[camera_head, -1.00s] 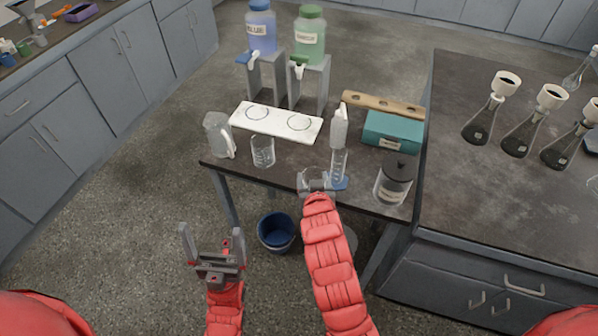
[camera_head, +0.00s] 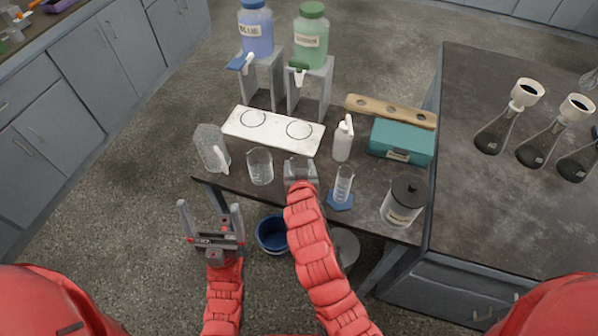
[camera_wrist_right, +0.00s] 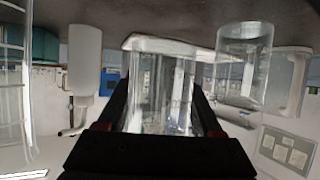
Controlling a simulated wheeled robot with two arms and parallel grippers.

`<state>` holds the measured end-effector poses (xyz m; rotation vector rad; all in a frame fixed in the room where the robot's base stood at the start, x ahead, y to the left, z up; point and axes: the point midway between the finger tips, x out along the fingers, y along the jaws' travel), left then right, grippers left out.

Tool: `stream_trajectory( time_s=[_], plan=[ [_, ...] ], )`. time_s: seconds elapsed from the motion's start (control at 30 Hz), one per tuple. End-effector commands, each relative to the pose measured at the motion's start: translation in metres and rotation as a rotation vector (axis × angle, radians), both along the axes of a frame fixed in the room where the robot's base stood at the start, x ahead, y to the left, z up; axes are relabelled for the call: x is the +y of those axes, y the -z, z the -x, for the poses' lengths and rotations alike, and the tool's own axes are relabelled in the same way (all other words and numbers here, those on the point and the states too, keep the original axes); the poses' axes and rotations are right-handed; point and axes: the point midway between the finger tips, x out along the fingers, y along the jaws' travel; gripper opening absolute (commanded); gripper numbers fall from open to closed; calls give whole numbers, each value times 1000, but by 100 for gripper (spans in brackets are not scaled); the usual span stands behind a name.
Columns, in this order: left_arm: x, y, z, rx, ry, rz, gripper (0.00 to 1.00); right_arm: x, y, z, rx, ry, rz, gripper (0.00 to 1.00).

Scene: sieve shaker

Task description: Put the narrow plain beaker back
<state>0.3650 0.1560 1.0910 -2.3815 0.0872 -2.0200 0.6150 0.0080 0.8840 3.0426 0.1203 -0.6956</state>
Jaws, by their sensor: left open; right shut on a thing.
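My right gripper (camera_head: 300,184) is shut on a clear plain beaker (camera_head: 300,168) at the front of the small dark table (camera_head: 370,215). In the right wrist view, which is upside down, the held beaker (camera_wrist_right: 160,85) fills the space between the dark fingers. I cannot tell whether its base touches the tabletop. Another clear beaker (camera_head: 260,166) stands just left of it, and it also shows in the wrist view (camera_wrist_right: 243,65). My left gripper (camera_head: 212,220) is open and empty, in front of the table.
A measuring cylinder (camera_head: 343,183) on a blue base stands close on the right, a clear jug (camera_head: 212,150) on the left. Behind are a white board (camera_head: 273,132) with two rings, a wash bottle (camera_head: 343,140) and a teal box (camera_head: 401,141). A lidded jar (camera_head: 403,202) stands front right.

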Motion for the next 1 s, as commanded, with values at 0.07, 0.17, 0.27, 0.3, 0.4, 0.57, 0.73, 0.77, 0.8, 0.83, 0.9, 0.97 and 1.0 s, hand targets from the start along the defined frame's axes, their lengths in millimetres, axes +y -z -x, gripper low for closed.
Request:
stream_trajectory(
  time_s=[0.07, 0.17, 0.27, 0.3, 0.4, 0.57, 0.73, 0.77, 0.8, 0.83, 0.9, 0.97, 1.0],
  plan=[
    [0, -2, 0, 0, 0, 0, 98, 0, 5, 0, 0, 0, 1, 6],
    [0, -5, 0, 0, 0, 0, 98, 0, 14, 0, 1, 0, 0, 6],
    [0, -9, 0, 0, 0, 0, 98, -1, 29, 0, 3, 1, 2, 6],
    [0, -10, 0, 0, 0, 0, 98, -1, 34, 0, 3, 1, 3, 6],
    [0, -10, 0, 0, 0, 0, 98, 1, 40, -1, -3, -2, -1, 6],
    [0, -10, 0, 0, 0, 0, 98, 1, 40, -1, -5, -1, -2, 6],
    [0, -4, 0, 0, 0, 0, 98, 1, 45, -1, -4, -1, -2, 6],
    [0, -6, 0, 0, 0, 0, 98, 1, 44, -1, -4, -1, -2, 71],
    [0, -6, 0, 0, 0, 0, 98, 1, 43, -1, -3, -1, -2, 78],
    [0, -6, 0, 0, 0, 0, 98, 1, 43, -1, -3, -1, -2, 83],
    [0, -6, 0, 0, 0, 0, 98, 1, 43, -1, -3, -1, -2, 96],
    [0, -6, 0, 0, 0, 0, 98, 0, 43, -1, -3, -1, -2, 97],
    [0, -6, 0, 0, 0, 0, 98, 0, 43, 0, -3, -1, -2, 97]
  ],
)
